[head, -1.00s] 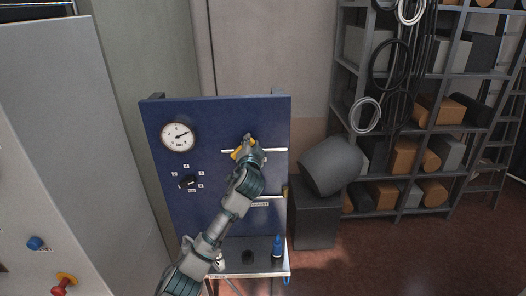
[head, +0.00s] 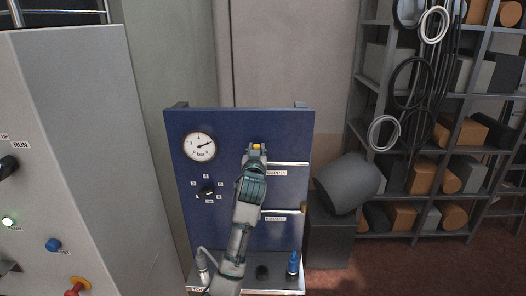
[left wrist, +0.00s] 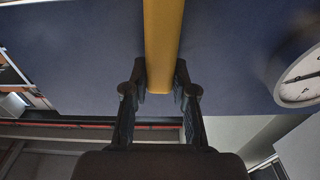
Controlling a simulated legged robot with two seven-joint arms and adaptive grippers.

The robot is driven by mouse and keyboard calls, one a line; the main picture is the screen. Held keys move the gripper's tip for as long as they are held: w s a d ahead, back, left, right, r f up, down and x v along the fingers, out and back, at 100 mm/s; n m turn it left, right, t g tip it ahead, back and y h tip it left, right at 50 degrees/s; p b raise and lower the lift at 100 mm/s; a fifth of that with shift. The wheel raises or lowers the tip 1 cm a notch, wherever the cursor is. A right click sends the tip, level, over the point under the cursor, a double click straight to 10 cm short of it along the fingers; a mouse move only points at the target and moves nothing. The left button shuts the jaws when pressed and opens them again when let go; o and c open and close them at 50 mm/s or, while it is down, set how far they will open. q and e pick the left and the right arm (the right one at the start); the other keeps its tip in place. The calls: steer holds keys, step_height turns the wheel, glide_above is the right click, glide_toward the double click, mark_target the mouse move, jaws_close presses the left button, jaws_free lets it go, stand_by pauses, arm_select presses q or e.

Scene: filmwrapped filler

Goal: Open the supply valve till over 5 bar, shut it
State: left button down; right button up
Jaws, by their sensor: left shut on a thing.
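The pressure gauge (head: 199,146) is white and round, at the upper left of the blue panel (head: 225,125). Its needle points right and slightly up; the figures are too small to read surely. The supply valve's yellow handle (head: 257,146) is mostly hidden by my left gripper (head: 256,153), above the SUPPLY label (head: 277,173). In the left wrist view the yellow handle (left wrist: 163,45) runs down between the two dark fingers (left wrist: 160,92), which are shut on it. Part of the gauge (left wrist: 302,78) shows there at the right. My right gripper is in neither view.
A selector knob (head: 207,193) sits below the gauge. An EXHAUST label (head: 275,218) marks the lower pipe. A blue bottle-like part (head: 293,262) stands on the panel's ledge. A grey cabinet (head: 75,130) is at left; a shelf rack (head: 440,234) is at right.

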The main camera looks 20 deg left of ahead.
arm_select(q)
steer(key=f, duration=0.3)
steer(key=shift+w+a+g, duration=0.25)
steer(key=shift+g, duration=0.05)
steer(key=shift+d+n, duration=0.15)
steer(key=shift+n, duration=0.15)
steer(key=c, duration=1)
jaws_free()
steer(key=shift+c, duration=0.2)
steer(key=shift+o, duration=0.6)
steer(key=shift+w+a, duration=0.2)
steer(key=shift+w, duration=0.05)
steer(key=shift+s+r, duration=0.1)
steer(key=shift+r, duration=0.1)
steer(key=shift+s, duration=0.3)
steer(key=v, duration=1.1)
steer(key=shift+f, duration=0.15)
steer(key=shift+f, duration=0.1)
